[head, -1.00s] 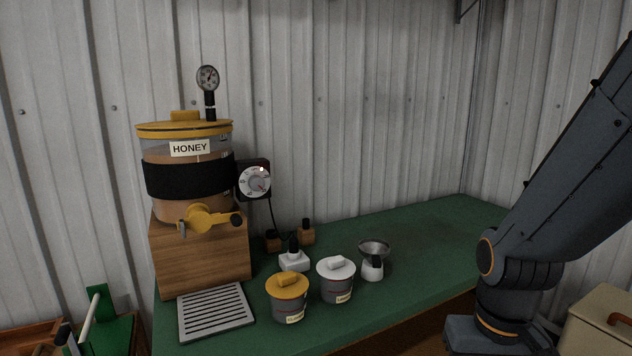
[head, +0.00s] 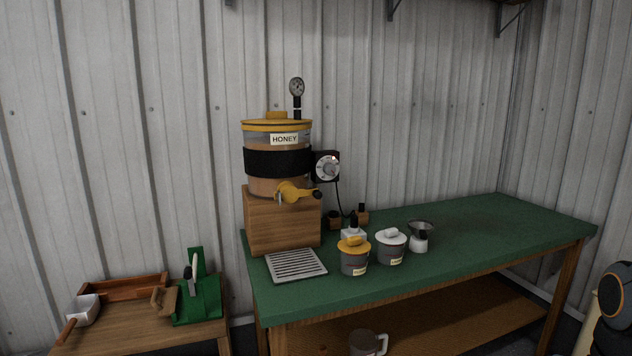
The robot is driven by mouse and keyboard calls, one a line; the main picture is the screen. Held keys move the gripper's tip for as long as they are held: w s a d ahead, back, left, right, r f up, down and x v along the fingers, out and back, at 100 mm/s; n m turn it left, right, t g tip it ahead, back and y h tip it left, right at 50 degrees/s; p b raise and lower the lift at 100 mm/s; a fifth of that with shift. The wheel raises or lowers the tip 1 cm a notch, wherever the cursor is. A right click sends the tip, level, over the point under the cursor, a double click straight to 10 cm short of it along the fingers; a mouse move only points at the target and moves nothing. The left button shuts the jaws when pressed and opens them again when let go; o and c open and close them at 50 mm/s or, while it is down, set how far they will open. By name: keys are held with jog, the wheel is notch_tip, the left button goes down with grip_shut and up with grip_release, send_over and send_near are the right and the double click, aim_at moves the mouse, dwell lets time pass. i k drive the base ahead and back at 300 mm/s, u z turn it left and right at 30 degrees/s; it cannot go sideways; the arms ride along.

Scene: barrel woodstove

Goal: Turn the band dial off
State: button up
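The band dial (head: 327,168) is a round white knob face on a dark control box to the right of the honey tank (head: 257,183). A small red-orange light shows near its top. The dial is small here, and its exact setting cannot be read. The box sits against a black band (head: 277,163) wrapped around the tank. A dark cord runs down from the box toward the bench. Part of my arm shows at the lower right edge, well away from the dial. My gripper is out of view.
The tank stands on a wooden block (head: 283,225) on a green-topped bench (head: 500,235). A yellow tap (head: 292,192) sticks out in front. A drip grate (head: 296,264), lidded pots (head: 354,255) and a metal funnel cup (head: 420,235) stand nearby. A low wooden table (head: 140,340) is at left.

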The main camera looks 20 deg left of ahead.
aim_at(329, 168)
jog(key=z, duration=0.05)
jog(key=k, duration=0.2)
jog(key=u, duration=1.5)
jog(key=i, duration=0.45)
jog(key=z, duration=0.05)
